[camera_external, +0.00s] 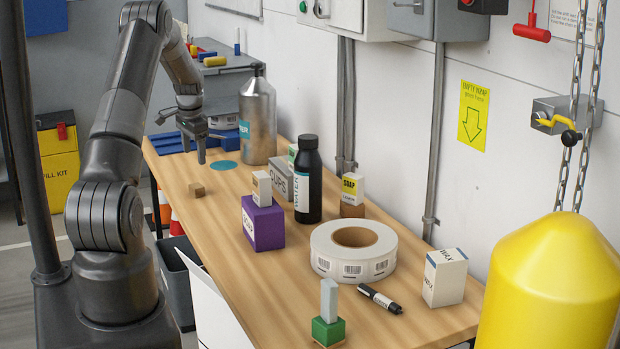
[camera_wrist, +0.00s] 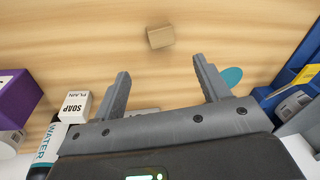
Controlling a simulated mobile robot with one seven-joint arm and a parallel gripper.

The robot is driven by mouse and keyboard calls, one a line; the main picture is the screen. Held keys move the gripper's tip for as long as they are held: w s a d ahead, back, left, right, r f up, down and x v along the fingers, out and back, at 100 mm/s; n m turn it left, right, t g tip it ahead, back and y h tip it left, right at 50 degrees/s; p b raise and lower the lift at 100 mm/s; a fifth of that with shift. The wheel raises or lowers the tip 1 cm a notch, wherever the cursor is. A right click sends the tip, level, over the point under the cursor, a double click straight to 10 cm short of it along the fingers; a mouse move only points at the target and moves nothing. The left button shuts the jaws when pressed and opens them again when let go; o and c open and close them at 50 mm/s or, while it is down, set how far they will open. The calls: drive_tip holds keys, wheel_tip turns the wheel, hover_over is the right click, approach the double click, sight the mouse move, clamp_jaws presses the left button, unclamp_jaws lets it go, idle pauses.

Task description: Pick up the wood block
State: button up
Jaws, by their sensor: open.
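The wood block (camera_external: 197,190) is a small brown cube lying on the wooden table near its left edge in the external view. In the wrist view the wood block (camera_wrist: 160,37) lies on the bare tabletop, beyond my fingertips and roughly midway between them. My gripper (camera_external: 193,157) is above the table, up and behind the block in the external view, apart from it. In the wrist view my gripper (camera_wrist: 160,66) has its two fingers spread wide with nothing between them.
The table (camera_external: 215,265) is clear around the block. A purple box (camera_external: 263,224) with a small box on it, a black water bottle (camera_external: 308,180) and a metal bottle (camera_external: 257,118) stand nearby. A blue tray (camera_external: 172,142) lies at the far end, beside a teal disc (camera_external: 223,165).

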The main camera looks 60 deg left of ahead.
sight(197, 186)
drive_tip(key=f, duration=0.3)
drive_tip(key=a+f, duration=0.1)
drive_tip(key=f, duration=0.3)
drive_tip(key=a+f, duration=0.1)
drive_tip(key=f, duration=0.3)
drive_tip(key=shift+w, duration=0.25)
drive_tip(key=c, duration=1.1)
drive_tip(key=shift+r, duration=0.1)
